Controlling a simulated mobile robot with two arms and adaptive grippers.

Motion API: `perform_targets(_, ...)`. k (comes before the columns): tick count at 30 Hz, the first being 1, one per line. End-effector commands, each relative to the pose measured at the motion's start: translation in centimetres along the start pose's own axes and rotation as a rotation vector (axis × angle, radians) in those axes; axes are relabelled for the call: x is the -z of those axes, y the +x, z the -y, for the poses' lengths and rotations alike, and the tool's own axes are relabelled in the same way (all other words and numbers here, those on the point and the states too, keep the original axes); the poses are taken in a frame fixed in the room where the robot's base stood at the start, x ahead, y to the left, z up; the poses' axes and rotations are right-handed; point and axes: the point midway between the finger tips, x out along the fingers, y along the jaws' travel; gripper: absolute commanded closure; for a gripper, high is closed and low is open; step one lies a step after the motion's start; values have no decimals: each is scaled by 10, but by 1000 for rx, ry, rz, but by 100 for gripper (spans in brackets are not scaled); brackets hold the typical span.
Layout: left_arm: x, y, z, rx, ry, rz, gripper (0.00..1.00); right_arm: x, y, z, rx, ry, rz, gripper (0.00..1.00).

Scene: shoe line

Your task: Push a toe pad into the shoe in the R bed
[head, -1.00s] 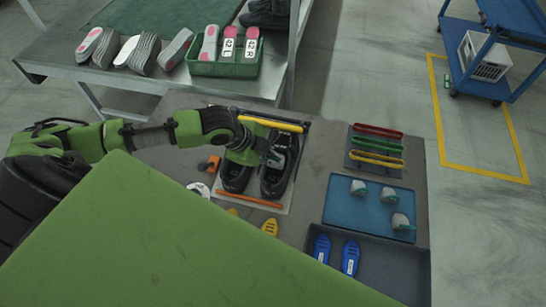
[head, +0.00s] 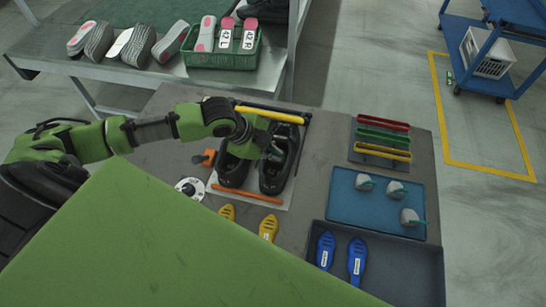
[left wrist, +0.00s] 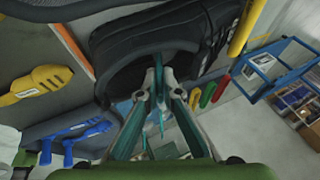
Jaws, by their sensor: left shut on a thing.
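Two black shoes stand side by side on a pale board, the left shoe (head: 234,172) and the right shoe (head: 274,180). My left gripper (head: 274,152) is over the opening of the right shoe. In the left wrist view the fingers (left wrist: 157,97) are shut on a thin teal piece (left wrist: 159,72), which looks like the tab of a toe pad, at the dark shoe collar (left wrist: 140,58). The rest of that pad is hidden. Several grey toe pads with teal tabs (head: 397,190) lie in the blue tray (head: 345,212). My right gripper is not in view.
A yellow bar (head: 270,114) lies behind the shoes and an orange bar (head: 247,194) in front. Yellow shoe-shaped pieces (head: 268,228) and blue ones (head: 357,261) lie nearer. Coloured bars (head: 382,138) sit at the right. A green crate (head: 222,71) stands on the back table.

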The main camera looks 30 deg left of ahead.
Motion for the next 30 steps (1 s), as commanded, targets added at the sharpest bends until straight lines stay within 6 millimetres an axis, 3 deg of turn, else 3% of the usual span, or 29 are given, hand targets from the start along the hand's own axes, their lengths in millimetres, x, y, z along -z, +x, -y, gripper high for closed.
perform_targets(2, -3, 7, 1, 1, 0, 0, 100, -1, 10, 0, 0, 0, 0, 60)
perform_targets(18, -8, 19, 32, 1, 0, -1, 100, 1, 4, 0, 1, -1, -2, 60)
perform_targets(30, -9, 21, 37, 3, 0, -1, 100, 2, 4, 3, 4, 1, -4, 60)
